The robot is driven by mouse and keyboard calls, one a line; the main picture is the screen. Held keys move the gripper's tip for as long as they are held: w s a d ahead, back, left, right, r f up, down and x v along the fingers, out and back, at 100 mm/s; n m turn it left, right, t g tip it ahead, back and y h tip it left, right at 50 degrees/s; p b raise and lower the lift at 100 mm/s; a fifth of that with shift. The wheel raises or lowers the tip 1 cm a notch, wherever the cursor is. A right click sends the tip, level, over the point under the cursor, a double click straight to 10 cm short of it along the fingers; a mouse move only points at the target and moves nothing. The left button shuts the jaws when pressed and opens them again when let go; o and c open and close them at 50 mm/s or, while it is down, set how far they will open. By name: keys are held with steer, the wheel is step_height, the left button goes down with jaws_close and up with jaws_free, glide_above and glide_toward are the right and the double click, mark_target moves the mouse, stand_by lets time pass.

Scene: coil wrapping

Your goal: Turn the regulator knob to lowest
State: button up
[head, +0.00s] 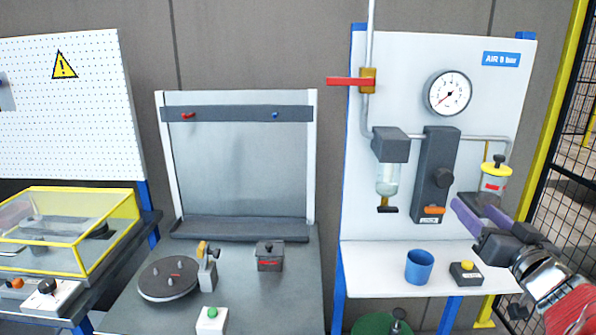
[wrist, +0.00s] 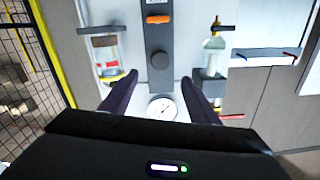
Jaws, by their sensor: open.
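The regulator (head: 437,150) is a dark upright block on the white air panel. My gripper (head: 469,198) is open and empty, just right of and below the knob in the head view. In the wrist view, which is upside down, the knob (wrist: 159,60) lies beyond and between my two spread fingertips (wrist: 160,79), apart from them. The gauge (wrist: 162,108) shows between the fingers.
A clear bowl (head: 387,180) hangs left of the regulator, and a yellow-capped jar (head: 493,180) right of it. A red-handled valve (head: 350,81) sits at upper left. A blue cup (head: 419,267) and yellow-button box (head: 465,272) stand on the shelf below. A mesh fence (head: 570,180) is at right.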

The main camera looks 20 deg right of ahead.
mark_target(446, 182)
steer(key=x, duration=1.3)
steer(key=shift+w, duration=0.2)
steer(key=shift+d, duration=0.1)
steer(key=shift+c, duration=0.6)
steer(key=c, duration=0.9)
